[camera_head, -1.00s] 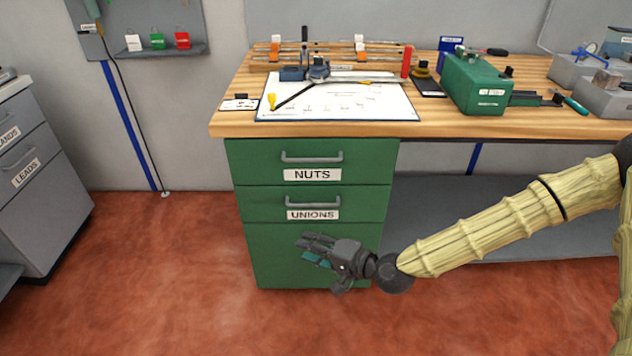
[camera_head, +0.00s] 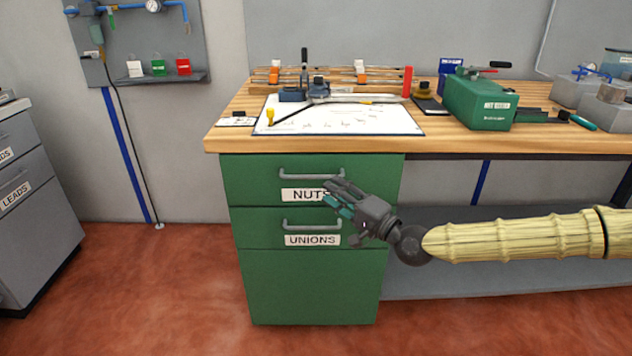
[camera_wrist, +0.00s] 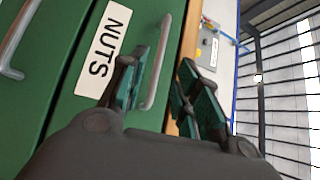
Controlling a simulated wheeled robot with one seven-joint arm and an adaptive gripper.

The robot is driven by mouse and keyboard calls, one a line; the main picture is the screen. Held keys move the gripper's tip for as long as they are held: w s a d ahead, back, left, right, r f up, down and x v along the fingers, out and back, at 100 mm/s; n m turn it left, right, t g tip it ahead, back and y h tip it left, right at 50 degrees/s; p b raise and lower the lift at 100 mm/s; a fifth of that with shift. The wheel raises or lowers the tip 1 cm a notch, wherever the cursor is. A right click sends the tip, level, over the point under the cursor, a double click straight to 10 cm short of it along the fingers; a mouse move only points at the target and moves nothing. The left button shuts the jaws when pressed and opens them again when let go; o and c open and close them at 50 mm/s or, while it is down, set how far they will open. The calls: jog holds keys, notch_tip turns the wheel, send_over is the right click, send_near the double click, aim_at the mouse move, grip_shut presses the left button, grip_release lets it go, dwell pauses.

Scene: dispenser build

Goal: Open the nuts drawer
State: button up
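The nuts drawer (camera_head: 247,182) is the top drawer of the green cabinet under the bench. It is closed, with a grey bar handle (camera_head: 311,174) above a white NUTS label (camera_head: 304,195). My gripper (camera_head: 335,196) is in front of the drawer's right half and covers the right end of the label. In the wrist view my gripper (camera_wrist: 158,95) is open. The handle (camera_wrist: 158,62) shows between its two fingers there, nearer the left finger, which overlaps part of it. I cannot tell how much depth separates the fingertips from the handle.
The closed unions drawer (camera_head: 253,229), with its own bar handle (camera_head: 311,223), is just below. The wooden bench top (camera_head: 230,143) overhangs the drawers and carries a drawing board, a green box (camera_head: 480,102) and tools. The red floor in front is clear.

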jog(key=f+x, duration=0.1)
jog(key=x, duration=0.6)
jog(key=shift+r, duration=0.5)
grip_shut()
